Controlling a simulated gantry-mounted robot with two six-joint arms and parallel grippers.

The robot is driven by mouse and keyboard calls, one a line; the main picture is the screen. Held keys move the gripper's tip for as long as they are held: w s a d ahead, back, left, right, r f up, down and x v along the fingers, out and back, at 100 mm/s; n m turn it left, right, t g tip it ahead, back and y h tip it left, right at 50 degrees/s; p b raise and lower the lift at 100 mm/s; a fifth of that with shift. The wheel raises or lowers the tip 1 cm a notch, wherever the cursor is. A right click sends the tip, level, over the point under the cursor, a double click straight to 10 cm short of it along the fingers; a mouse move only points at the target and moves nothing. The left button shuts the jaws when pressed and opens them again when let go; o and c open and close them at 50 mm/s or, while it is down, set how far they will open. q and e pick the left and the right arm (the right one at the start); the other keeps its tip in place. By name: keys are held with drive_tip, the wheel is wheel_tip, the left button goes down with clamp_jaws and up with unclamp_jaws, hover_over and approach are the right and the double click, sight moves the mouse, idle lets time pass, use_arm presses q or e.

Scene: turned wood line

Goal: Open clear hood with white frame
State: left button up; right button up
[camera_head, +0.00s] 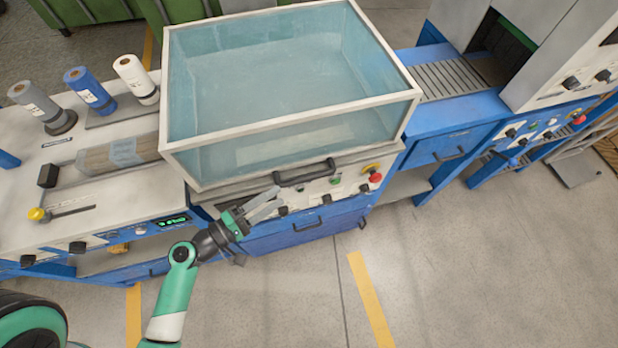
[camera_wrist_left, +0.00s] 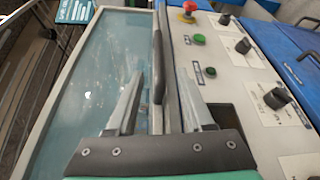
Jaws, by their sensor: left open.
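The clear hood with its white frame (camera_head: 290,118) sits lowered over the machine, its walls tinted blue-green. It fills the left of the left wrist view (camera_wrist_left: 95,75). A black bar handle (camera_head: 305,172) runs along its front lower edge, and it shows between my fingers in the left wrist view (camera_wrist_left: 167,68). My left gripper (camera_head: 277,197) is open at the handle's left end in the head view, fingers pointing toward it. In the left wrist view the fingertips (camera_wrist_left: 161,76) lie on either side of the handle; contact cannot be told. My right gripper is not in view.
A control panel with a red button (camera_head: 375,177) and a green button (camera_wrist_left: 199,40) lies beside the handle. Film rolls (camera_head: 90,90) stand on the left bench. A slatted conveyor (camera_head: 450,78) leads right. The floor in front is clear.

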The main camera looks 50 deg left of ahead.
sight(306, 176)
use_arm(q)
drive_tip(key=w, duration=1)
drive_tip(key=shift+w+d+f, duration=0.35)
drive_tip(key=shift+w+d, duration=0.05)
clamp_jaws()
idle(0.7)
